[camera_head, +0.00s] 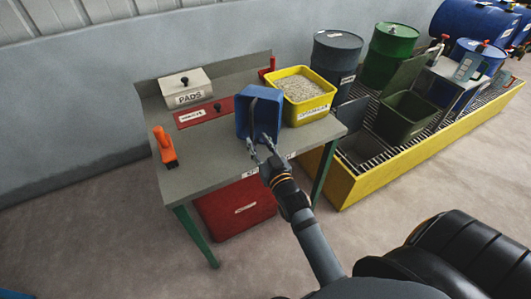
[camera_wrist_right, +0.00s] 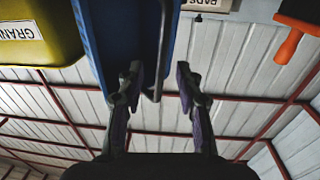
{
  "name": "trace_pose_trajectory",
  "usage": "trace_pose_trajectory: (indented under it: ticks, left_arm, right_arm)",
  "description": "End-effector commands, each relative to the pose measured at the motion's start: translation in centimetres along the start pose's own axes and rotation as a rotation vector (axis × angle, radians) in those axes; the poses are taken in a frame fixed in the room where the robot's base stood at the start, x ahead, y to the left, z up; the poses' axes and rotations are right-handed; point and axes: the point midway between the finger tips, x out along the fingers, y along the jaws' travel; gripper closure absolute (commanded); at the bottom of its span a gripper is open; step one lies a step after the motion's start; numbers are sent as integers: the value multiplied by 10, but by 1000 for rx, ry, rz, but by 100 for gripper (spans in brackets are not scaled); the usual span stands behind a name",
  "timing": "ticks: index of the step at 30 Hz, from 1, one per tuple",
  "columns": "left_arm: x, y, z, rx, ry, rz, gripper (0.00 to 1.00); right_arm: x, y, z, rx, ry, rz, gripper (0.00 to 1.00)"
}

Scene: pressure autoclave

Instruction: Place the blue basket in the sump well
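The blue basket (camera_head: 243,122) is at the front edge of the workbench, beside the yellow bin. Its dark handle is on the side toward my right gripper (camera_head: 263,150). In the wrist view the basket (camera_wrist_right: 105,40) fills the upper middle, and the handle (camera_wrist_right: 153,90) runs down between the two fingertips (camera_wrist_right: 158,85). The fingers are apart, with gaps visible on both sides of the handle. I cannot tell whether the basket rests on the bench. The yellow sump pallet (camera_head: 375,182) stands to the right, with a recessed area (camera_head: 362,146) at its near left end. My left gripper is not in view.
The yellow granule bin (camera_head: 314,105) stands close right of the basket. A PADS box (camera_head: 187,90), red labelled panel (camera_head: 215,112) and orange-handled tool (camera_head: 166,148) are on the bench. An olive bin (camera_head: 405,118) and drums (camera_head: 390,55) occupy the pallet. Floor in front is clear.

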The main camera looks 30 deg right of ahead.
Motion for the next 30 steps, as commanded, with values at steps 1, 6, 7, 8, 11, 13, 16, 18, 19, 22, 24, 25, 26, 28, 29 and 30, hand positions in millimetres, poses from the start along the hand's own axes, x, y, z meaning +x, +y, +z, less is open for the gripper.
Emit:
trace_pose_trajectory:
  ticks: [1, 6, 7, 8, 11, 13, 16, 18, 19, 22, 24, 25, 26, 28, 29, 30]
  left_arm:
    - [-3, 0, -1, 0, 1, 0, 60]
    - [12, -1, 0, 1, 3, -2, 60]
    - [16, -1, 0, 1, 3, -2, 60]
    - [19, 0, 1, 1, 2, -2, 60]
    - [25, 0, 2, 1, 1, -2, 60]
    - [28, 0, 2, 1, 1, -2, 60]
    - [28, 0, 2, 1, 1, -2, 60]
    - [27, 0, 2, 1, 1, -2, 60]
    - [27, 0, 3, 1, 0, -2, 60]
    - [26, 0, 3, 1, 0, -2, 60]
    - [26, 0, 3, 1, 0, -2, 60]
    - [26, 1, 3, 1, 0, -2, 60]
    - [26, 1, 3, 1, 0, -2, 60]
    - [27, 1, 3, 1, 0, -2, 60]
    - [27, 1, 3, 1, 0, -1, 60]
    - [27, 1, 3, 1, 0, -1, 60]
  right_arm:
    - [-16, 0, -1, 3, -4, 2, 65]
    - [-51, 1, 9, 7, -1, 6, 65]
    - [-54, 1, 8, 7, 0, 7, 65]
    - [-57, 1, 8, 7, 0, 6, 65]
    - [-65, 0, 4, 5, 1, 4, 65]
    - [-68, 0, 2, 4, 1, 3, 65]
    - [-69, 0, 0, 2, 2, 1, 65]
    - [-70, 0, -1, 1, 1, 0, 65]
    - [-70, 0, -1, 1, 1, 0, 65]
    - [-69, 0, -1, 1, 1, 0, 65]
    - [-69, 0, -1, 1, 2, 0, 65]
    - [-69, 0, -1, 1, 2, 0, 65]
    - [-69, 0, -1, 1, 1, 0, 65]
    - [-68, -1, 4, 1, -8, -2, 65]
    - [-68, -2, 12, 1, -22, -5, 65]
    - [-66, -4, 29, 1, -53, -12, 65]
